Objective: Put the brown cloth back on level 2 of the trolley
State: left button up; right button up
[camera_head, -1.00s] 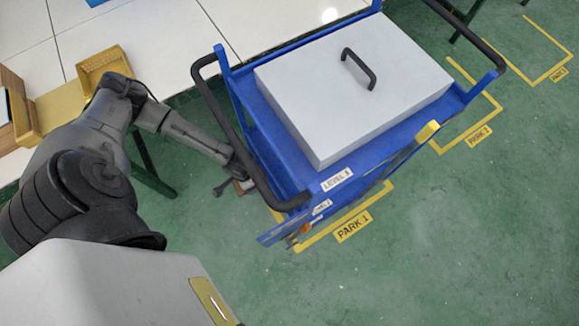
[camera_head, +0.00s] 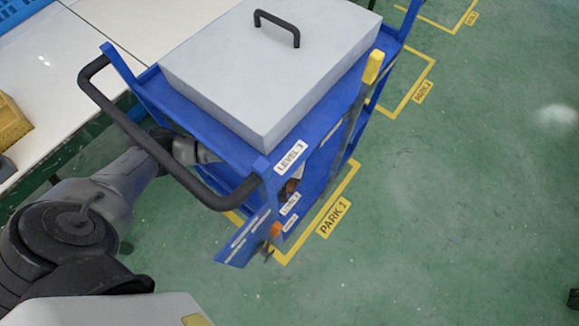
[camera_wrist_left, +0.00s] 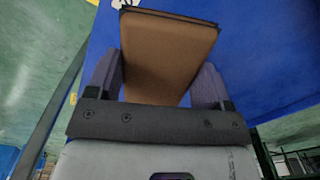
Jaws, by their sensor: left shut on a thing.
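The brown cloth (camera_wrist_left: 165,55) is a folded flat block, held between the fingers of my left gripper (camera_wrist_left: 154,82), which is shut on it. In the left wrist view a blue trolley surface (camera_wrist_left: 250,50) lies around and behind the cloth. I cannot tell whether the cloth touches it. In the head view the blue trolley (camera_head: 215,118) carries labels for its levels, with the level 2 label (camera_head: 290,204) below the top one. My left arm reaches in from the trolley's left side, under its handle; its gripper is hidden by the top. My right gripper is not in view.
A grey lidded box (camera_head: 240,70) fills the trolley's top. The black handle (camera_head: 130,125) crosses above my left arm. A white table (camera_head: 50,75) with a yellow bin (camera_head: 10,122) is at the left. The green floor on the right is mostly clear.

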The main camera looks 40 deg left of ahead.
pick_arm(q)
notch_tip(320, 180, down, 5)
jog(key=shift+r+b, duration=0.2)
jog(key=shift+b, duration=1)
jog(key=o, duration=0.8)
